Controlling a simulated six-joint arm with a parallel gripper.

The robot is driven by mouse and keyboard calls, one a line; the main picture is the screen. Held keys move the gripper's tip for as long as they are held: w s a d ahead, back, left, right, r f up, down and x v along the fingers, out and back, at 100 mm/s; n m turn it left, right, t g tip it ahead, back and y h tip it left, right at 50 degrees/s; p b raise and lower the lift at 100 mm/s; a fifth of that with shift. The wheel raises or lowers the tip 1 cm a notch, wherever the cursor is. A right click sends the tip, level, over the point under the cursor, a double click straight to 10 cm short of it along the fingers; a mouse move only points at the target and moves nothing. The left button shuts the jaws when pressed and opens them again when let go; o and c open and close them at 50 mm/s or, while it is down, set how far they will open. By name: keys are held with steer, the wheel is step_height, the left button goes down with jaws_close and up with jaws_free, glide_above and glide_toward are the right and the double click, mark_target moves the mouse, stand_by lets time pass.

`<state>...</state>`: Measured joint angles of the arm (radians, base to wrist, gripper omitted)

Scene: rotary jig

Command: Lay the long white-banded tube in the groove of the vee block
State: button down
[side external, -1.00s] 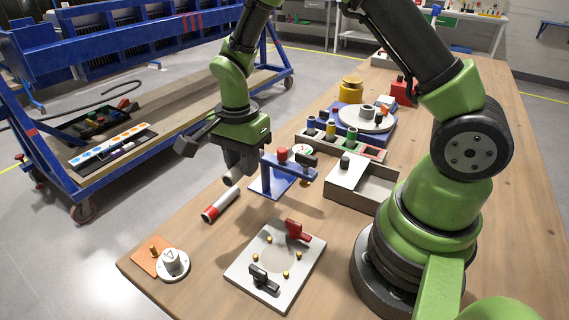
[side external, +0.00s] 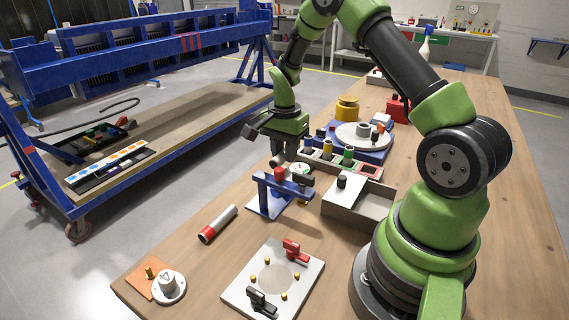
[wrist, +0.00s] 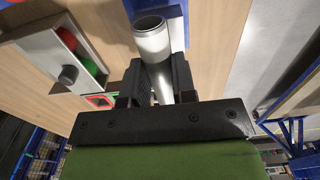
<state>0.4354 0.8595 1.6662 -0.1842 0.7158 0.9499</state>
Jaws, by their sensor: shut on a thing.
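My gripper (side external: 286,148) is shut on a pale tube, held above the table behind the blue stand. In the wrist view my gripper (wrist: 155,88) grips the white-banded tube (wrist: 152,42), whose hollow white end points away from the jaws. Its grey end (side external: 277,160) shows a little below my gripper in the side view; the rest is hidden. Another tube (side external: 217,223), grey with a red band near one end, lies on the table at the front left. I cannot make out the vee block with certainty.
A white plate (side external: 270,294) lies in front.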

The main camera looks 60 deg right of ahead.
steer(key=shift+f, duration=1.7)
steer(key=shift+f, duration=0.1)
steer(key=shift+f, duration=0.5)
steer(key=c, duration=0.9)
jaws_free()
steer(key=shift+c, duration=0.2)
steer(key=shift+r, duration=0.1)
